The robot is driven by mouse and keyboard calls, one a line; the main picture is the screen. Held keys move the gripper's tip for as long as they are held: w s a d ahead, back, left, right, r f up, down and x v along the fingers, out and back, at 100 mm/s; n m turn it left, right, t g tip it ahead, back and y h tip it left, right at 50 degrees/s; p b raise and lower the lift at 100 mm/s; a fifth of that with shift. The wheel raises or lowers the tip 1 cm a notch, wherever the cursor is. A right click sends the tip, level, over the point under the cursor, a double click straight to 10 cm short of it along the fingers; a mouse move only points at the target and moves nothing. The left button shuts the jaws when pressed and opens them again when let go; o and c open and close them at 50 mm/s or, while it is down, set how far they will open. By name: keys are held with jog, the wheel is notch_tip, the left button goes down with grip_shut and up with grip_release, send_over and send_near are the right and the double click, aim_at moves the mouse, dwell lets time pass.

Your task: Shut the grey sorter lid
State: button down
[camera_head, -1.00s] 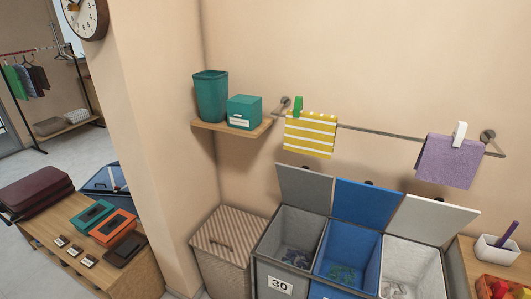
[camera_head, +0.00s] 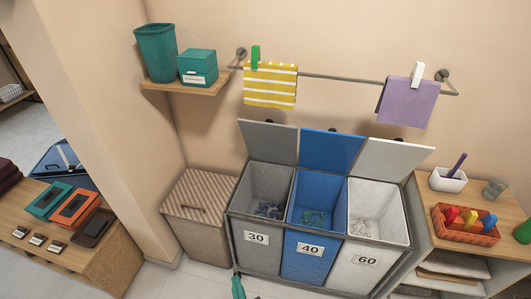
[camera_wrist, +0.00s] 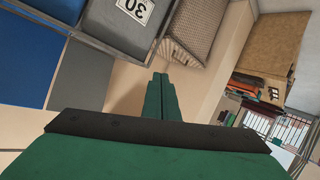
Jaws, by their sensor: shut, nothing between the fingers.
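The laundry sorter has grey, blue and white compartments. The grey sorter lid (camera_head: 268,141) stands open, tilted up behind the grey compartment (camera_head: 257,240) labelled 30. It also shows in the wrist view (camera_wrist: 80,76), left of my fingers, next to the blue lid (camera_wrist: 28,60). Dark clothes (camera_head: 268,210) lie inside the grey compartment. My gripper (camera_head: 238,287) shows as a small green part at the bottom edge of the head view, in front of the sorter's left front corner. In the wrist view my green fingers (camera_wrist: 160,82) are together, empty and apart from the lid.
The blue lid (camera_head: 332,149) and white lid (camera_head: 398,158) also stand open. A striped hamper (camera_head: 200,208) is left of the sorter. A rail (camera_head: 340,78) with hanging cloths and a shelf (camera_head: 190,89) are above. A side table (camera_head: 427,200) stands right.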

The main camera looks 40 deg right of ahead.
jog(key=w+d+r+m+g+h, duration=0.2)
jog(key=w+d+r+h, duration=0.1)
jog(key=w+d, duration=1)
jog(key=m+g+y, duration=0.1)
jog(key=m+g, duration=0.5)
jog(key=m, duration=0.2)
send_near(268, 120)
jog(key=x, duration=0.5)
jog(key=shift+a+f, duration=0.1)
jog(key=shift+a, duration=0.05)
